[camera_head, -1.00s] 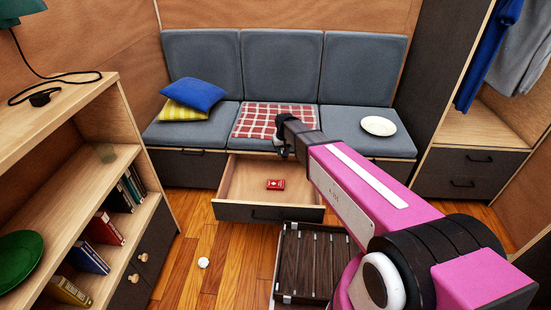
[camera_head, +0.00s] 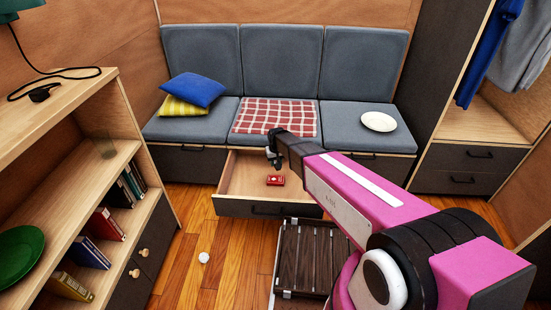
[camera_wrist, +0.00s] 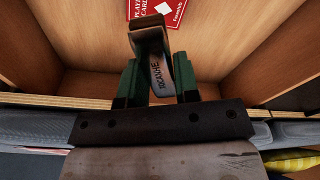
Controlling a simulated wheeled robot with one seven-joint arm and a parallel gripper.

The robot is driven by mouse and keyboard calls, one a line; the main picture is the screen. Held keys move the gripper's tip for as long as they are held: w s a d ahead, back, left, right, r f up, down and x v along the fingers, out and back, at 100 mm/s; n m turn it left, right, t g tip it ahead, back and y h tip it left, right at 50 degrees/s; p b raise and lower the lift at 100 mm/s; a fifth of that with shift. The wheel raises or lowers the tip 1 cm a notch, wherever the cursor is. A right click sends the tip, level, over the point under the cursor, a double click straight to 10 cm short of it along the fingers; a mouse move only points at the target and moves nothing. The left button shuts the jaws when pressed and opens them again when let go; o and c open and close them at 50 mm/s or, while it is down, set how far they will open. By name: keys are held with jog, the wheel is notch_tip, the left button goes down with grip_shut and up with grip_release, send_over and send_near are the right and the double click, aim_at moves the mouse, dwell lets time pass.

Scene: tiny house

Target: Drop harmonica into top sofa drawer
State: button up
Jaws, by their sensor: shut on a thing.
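The sofa drawer (camera_head: 270,208) is pulled out under the middle seat, with a pale wooden inside and a dark front. My gripper (camera_head: 273,155) is over the back part of the drawer. In the wrist view my gripper (camera_wrist: 158,85) is shut on the harmonica (camera_wrist: 157,72), a small grey and brown piece with lettering on its side. The harmonica hangs above the drawer's floor (camera_wrist: 95,45). In the head view it is too small and dark to make out clearly. A red playing card box (camera_head: 275,180) lies in the drawer and also shows in the wrist view (camera_wrist: 160,10).
The grey sofa (camera_head: 185,130) carries a blue pillow (camera_head: 193,90), a checkered cloth (camera_head: 277,117) and a white plate (camera_head: 378,122). A dark slatted case (camera_head: 308,258) lies before the drawer. A white ball (camera_head: 204,258) is on the floor. A bookshelf (camera_head: 75,180) stands left.

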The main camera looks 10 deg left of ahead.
jog(key=shift+f, duration=0.25)
jog(key=o, duration=1)
notch_tip(320, 180, up, 11)
jog(key=s, duration=0.1)
jog(key=shift+d+f, duration=0.15)
jog(key=shift+d, duration=0.15)
jog(key=shift+s, duration=0.1)
